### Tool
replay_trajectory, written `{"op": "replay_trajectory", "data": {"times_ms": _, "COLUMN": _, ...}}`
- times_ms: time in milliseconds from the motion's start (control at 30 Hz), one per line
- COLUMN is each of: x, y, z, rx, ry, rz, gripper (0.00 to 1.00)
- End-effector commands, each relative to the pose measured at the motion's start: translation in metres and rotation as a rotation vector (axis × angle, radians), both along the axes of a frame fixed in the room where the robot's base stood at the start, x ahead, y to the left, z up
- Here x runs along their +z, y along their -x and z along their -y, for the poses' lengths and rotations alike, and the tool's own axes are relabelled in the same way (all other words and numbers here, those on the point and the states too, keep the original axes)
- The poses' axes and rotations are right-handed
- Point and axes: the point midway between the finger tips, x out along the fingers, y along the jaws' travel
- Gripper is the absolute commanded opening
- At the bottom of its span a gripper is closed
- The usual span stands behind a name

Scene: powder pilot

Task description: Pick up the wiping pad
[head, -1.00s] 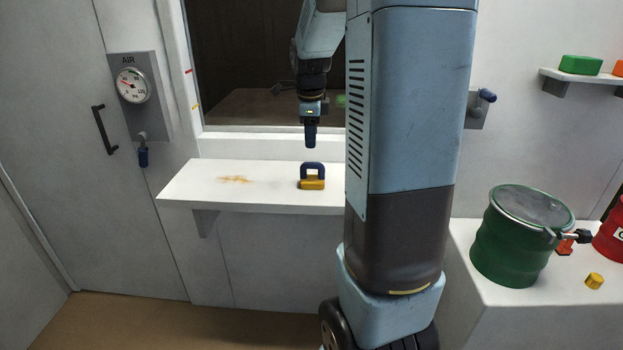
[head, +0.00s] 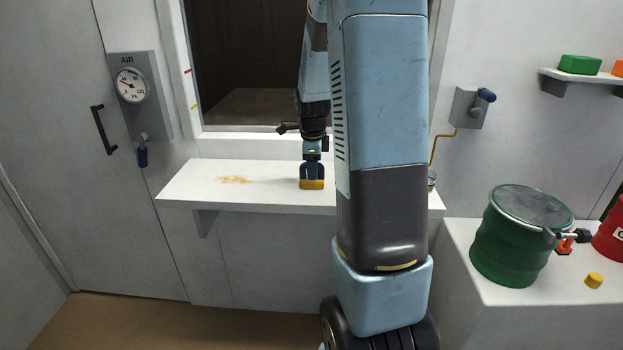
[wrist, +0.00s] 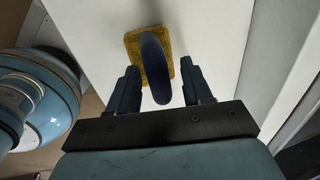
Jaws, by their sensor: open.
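The wiping pad (head: 312,184) has a yellow base and a dark blue loop handle, and it sits on the white shelf (head: 265,195) below the window. It also shows in the wrist view (wrist: 133,45), with its handle (wrist: 156,68) pointing toward my gripper. My gripper (head: 312,165) is down at the handle and hides much of it in the head view. In the wrist view my gripper (wrist: 163,88) is open, with one finger on each side of the handle. A gap shows between each finger and the handle.
A brown smear (head: 235,180) marks the shelf left of the pad. A pressure gauge (head: 131,85) hangs on the left wall. A green drum (head: 510,250) and a small yellow piece (head: 594,280) stand on the right bench. The left part of the shelf is free.

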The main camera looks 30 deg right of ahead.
Motion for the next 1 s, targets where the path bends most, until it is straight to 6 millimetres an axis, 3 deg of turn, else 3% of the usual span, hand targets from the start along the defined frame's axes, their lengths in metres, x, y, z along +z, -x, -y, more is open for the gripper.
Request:
{"op": "replay_trajectory", "data": {"times_ms": 267, "x": -0.0022, "y": -0.0004, "z": -0.0001, "rx": 0.000, "ry": 0.000, "rz": 0.000, "gripper": 0.49}}
{"op": "replay_trajectory", "data": {"times_ms": 767, "x": -0.0019, "y": -0.0006, "z": -0.0004, "rx": 0.001, "ry": 0.000, "rz": 0.000, "gripper": 0.01}}
{"op": "replay_trajectory", "data": {"times_ms": 1000, "x": -0.0017, "y": -0.0007, "z": -0.0006, "rx": 0.001, "ry": 0.000, "rz": 0.000, "gripper": 0.00}}
